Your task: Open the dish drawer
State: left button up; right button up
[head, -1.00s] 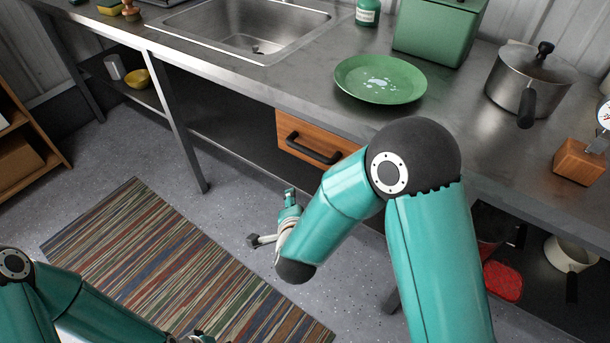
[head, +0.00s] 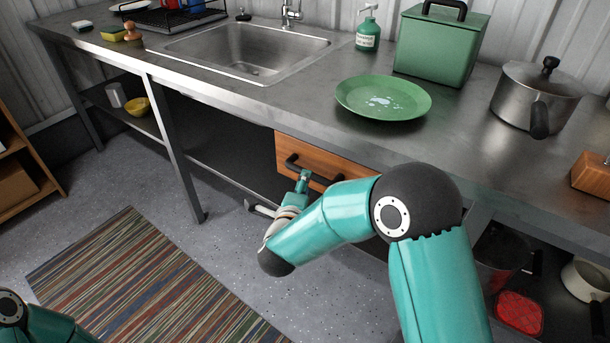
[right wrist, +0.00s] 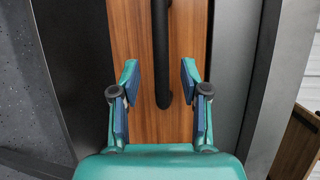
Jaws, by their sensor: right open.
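The dish drawer (head: 325,163) is a wooden front under the steel counter, and it looks closed. Its black bar handle (head: 312,172) is partly hidden by my right gripper in the head view. My right gripper (head: 277,193) is open in front of the drawer. In the right wrist view, the open fingers (right wrist: 161,85) stand on either side of the lower end of the handle (right wrist: 162,55), with a gap on both sides. I cannot tell how deep the handle sits between them. My left gripper is out of view; only part of my left arm shows at the lower left.
A wet green plate (head: 383,98) sits on the counter (head: 300,107) above the drawer. A green box (head: 441,45) and a lidded pot (head: 536,95) stand behind and to the right. A counter leg (head: 177,150) is left of the drawer. A striped rug (head: 140,285) lies on the floor.

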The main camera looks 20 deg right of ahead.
jog(key=shift+x, duration=2.8)
grip_shut()
jog(key=shift+f, duration=0.1)
